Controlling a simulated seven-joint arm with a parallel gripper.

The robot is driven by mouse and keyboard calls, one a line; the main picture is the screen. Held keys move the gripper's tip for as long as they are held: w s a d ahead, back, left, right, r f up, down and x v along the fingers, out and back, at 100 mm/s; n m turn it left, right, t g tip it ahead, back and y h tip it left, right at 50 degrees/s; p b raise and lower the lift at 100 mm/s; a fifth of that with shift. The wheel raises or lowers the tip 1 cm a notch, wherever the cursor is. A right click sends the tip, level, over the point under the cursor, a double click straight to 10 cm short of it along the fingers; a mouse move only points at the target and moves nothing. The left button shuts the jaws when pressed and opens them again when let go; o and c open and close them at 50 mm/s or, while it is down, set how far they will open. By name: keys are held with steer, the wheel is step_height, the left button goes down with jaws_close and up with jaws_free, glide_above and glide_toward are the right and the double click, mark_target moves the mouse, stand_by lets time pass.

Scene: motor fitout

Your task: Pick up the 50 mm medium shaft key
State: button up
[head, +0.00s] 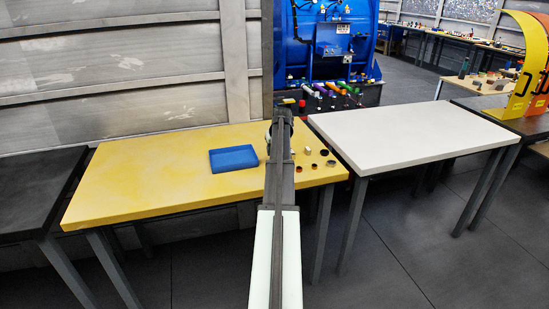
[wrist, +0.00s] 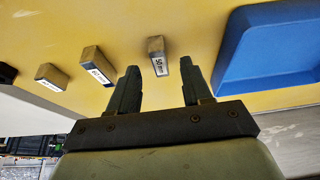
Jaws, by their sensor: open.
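The shaft key labelled "50 mm" (wrist: 158,56) is a small grey block with a white label, resting on the yellow table (wrist: 215,20) in the wrist view. My gripper (wrist: 160,72) is open and empty. Its two fingers reach toward this key, which appears between and just beyond the fingertips. In the wrist view, two similar labelled keys lie to the left: one with a blue band by its label (wrist: 97,66) and a smaller one (wrist: 51,77). In the head view my arm covers the gripper, and I cannot pick out the 50 mm key there.
A blue tray (head: 233,158) stands on the yellow table (head: 130,185), left of my arm; it also shows at right in the wrist view (wrist: 270,75). Several small parts (head: 324,152) lie right of my arm. A bare white table (head: 410,135) stands further right.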

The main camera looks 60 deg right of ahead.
steer(key=shift+x, duration=1.05)
steer(key=shift+c, duration=0.2)
jaws_close()
